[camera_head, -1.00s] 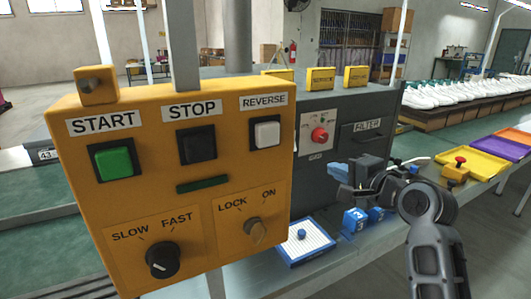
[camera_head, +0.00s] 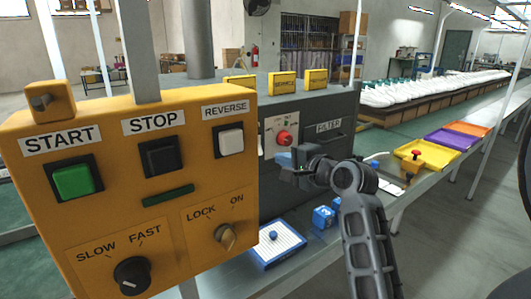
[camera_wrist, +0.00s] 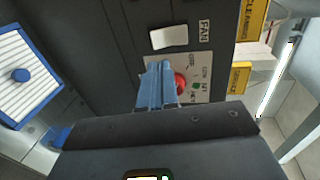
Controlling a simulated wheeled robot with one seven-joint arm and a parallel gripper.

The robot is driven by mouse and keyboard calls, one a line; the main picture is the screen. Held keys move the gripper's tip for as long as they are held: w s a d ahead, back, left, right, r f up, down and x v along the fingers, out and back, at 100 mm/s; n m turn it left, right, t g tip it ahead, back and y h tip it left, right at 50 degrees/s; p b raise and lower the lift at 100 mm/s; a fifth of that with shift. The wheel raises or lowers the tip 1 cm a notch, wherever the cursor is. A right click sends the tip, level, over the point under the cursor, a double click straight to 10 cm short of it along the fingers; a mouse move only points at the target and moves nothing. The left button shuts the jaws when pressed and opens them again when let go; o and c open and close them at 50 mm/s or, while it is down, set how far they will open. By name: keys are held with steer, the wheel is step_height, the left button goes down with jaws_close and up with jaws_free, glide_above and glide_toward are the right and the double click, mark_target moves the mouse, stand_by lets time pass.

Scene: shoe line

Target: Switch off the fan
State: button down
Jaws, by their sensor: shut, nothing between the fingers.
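The red knob (camera_head: 284,137) sits on a pale dial plate on the front of the dark grey cabinet (camera_head: 345,108). In the wrist view the red knob (camera_wrist: 180,82) is partly covered by my blue fingers. A FAN label (camera_wrist: 204,31) lies beside the dial plate (camera_wrist: 202,72); its dial words are small, and I cannot read the knob's setting. My gripper (camera_head: 284,158) is shut and empty, just in front of and below the knob. In the wrist view my gripper (camera_wrist: 160,68) overlaps the knob's left side; I cannot tell whether they touch.
The yellow control box (camera_head: 130,190) stands close on the left. A yellow tray (camera_head: 430,155) is at right. FILTER and yellow signs mark the cabinet.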

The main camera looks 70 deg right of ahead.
steer(key=x, duration=0.8)
steer(key=shift+w+p, duration=0.2)
steer(key=shift+p, duration=0.25)
steer(key=shift+f, duration=0.1)
